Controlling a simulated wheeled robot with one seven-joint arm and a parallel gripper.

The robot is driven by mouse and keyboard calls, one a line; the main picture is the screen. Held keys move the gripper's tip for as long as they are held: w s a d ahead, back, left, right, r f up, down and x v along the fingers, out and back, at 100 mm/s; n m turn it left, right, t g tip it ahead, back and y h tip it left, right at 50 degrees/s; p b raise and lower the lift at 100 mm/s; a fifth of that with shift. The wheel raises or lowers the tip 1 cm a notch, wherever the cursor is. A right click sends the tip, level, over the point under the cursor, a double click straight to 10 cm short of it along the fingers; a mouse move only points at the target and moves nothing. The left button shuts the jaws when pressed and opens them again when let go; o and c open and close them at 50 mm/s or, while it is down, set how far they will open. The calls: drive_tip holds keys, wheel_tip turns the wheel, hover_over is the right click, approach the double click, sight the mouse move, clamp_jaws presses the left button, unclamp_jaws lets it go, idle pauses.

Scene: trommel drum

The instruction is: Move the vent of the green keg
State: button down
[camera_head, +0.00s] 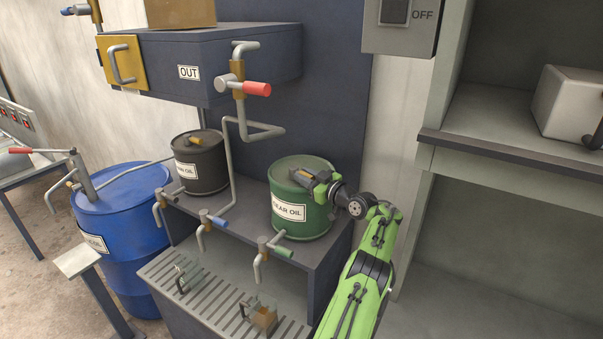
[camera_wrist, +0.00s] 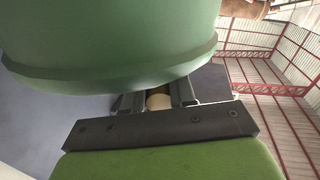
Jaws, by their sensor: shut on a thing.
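The green keg (camera_head: 302,215) carries a gear oil label and stands on the dark stepped stand. My gripper (camera_head: 312,181) is at the keg's top, coming from the right. It is shut on the keg's vent, of which a small yellowish part (camera_head: 308,174) shows beside the jaws. In the wrist view my gripper (camera_wrist: 157,98) has a pale round part of the vent (camera_wrist: 158,101) between its fingers. The green keg (camera_wrist: 110,40) fills the top of that view. Most of the vent is hidden by the jaws, so its angle is not clear.
A black keg (camera_head: 203,170) with a brass vent (camera_head: 196,141) stands to the left, and a blue drum (camera_head: 120,230) further left. A shelf (camera_head: 500,155) is at right.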

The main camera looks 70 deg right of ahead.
drive_tip(key=shift+w+a+f, duration=0.1)
drive_tip(key=shift+w, duration=0.05)
drive_tip(key=c, duration=0.9)
unclamp_jaws()
drive_tip(key=shift+s+a+b, duration=0.1)
drive_tip(key=shift+s+b, duration=0.25)
drive_tip(key=shift+b, duration=0.05)
drive_tip(key=b+v, duration=0.5)
drive_tip(key=v, duration=1)
drive_tip(key=shift+c, duration=0.4)
